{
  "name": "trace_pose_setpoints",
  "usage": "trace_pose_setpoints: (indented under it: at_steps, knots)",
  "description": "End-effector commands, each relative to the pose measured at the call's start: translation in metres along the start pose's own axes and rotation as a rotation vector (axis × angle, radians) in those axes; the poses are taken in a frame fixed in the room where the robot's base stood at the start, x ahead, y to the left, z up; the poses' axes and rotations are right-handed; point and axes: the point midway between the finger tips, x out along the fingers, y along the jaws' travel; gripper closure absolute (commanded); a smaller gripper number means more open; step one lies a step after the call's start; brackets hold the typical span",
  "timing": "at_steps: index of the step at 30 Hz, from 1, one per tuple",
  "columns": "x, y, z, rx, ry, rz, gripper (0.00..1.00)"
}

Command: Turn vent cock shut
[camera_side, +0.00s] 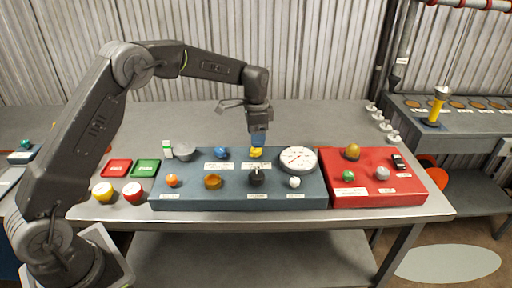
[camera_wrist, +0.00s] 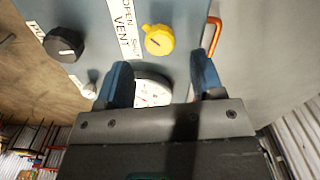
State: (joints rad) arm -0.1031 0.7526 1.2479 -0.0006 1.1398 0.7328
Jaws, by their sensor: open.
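The vent cock is a yellow knob (camera_wrist: 159,40) on the blue-grey panel. In the wrist view it sits beside a white label (camera_wrist: 124,30) reading OPEN, SHUT and VENT. A dark mark shows on its face, but I cannot tell which word it points to. In the side view the yellow knob (camera_side: 256,153) is at the panel's back row, just under my gripper (camera_side: 258,140). My gripper (camera_wrist: 161,72) is open and empty in the wrist view. Its blue fingers are apart, with the knob just past their tips; I see no contact.
A white dial gauge (camera_side: 298,159) stands right of the yellow knob. A black knob (camera_side: 257,178) is in front and a blue knob (camera_side: 221,153) to the left. An orange loop (camera_wrist: 213,35) is near the right finger. A red panel (camera_side: 400,194) adjoins at right.

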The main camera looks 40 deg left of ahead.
Motion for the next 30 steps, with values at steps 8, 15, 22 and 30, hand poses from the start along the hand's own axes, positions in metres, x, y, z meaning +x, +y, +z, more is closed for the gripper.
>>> trace_pose_setpoints:
  at_steps: [8,15,22,30]
  knots:
    - [0.039,0.0,0.0,0.0,0.0,0.0,0.39]
    - [0.047,0.0,0.0,0.0,0.002,-0.001,0.39]
    - [0.047,0.0,0.0,0.0,0.002,-0.001,0.44]
    - [0.046,0.0,0.0,0.0,0.002,-0.001,0.7]
